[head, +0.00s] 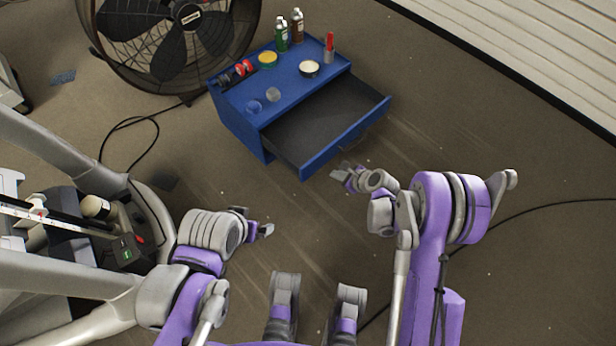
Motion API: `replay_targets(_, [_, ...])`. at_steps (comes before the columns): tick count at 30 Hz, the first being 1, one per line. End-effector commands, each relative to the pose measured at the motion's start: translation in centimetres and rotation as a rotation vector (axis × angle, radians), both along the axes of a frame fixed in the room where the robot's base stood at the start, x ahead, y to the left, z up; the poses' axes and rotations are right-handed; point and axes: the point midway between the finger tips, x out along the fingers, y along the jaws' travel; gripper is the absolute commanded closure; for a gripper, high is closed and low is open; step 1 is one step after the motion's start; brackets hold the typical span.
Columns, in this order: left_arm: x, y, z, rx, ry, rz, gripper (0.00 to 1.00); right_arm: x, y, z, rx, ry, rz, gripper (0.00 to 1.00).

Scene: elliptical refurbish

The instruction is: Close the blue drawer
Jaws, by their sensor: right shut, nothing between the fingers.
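The blue drawer (346,137) is pulled out of a low blue cabinet (239,128) that stands on the floor at the upper middle. Its grey inside is empty where I can see it. A dark handle (374,128) sits on its front panel. My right gripper (341,172) is shut and empty, just in front of the drawer's lower front corner; a small gap seems to separate them. My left gripper (267,230) is farther down and left, over the floor and away from the drawer. Its fingers are too small to tell open from shut.
Bottles (297,26), tins (309,69) and a red-topped item (329,47) stand on the cabinet top. A large fan (172,40) is behind left, its cable (130,122) on the floor. Grey equipment (60,160) fills the left. Floor right of the drawer is clear.

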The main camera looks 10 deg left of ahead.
Motion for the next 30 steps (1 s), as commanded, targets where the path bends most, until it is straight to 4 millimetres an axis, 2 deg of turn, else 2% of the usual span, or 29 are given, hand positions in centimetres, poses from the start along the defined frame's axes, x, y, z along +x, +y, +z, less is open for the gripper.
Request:
replay_targets(1, [0.1,0.0,-1.2,0.0,0.004,0.0,0.01,0.1,0.6,-3.0,0.045,0.034,-0.04,1.0])
replay_targets(3, [0.1,0.0,-1.8,0.0,0.006,0.0,0.01,0.0,1.1,-5.3,0.097,0.074,-0.089,1.0])
replay_targets(6, [0.2,0.0,-2.3,0.0,0.008,0.0,0.01,-0.1,1.7,-7.4,0.148,0.114,-0.136,1.0])
replay_targets(14, [0.2,0.0,-2.7,0.0,0.009,0.0,0.01,0.5,3.1,-9.6,0.177,0.138,-0.159,1.0])
replay_targets(26, [0.4,0.0,-4.3,0.0,0.015,0.0,0.01,4.2,8.0,-15.2,0.176,0.136,-0.159,1.0])
replay_targets(30, [0.5,0.0,-4.6,0.0,0.015,0.0,0.01,5.4,9.8,-15.1,0.176,0.136,-0.158,1.0])
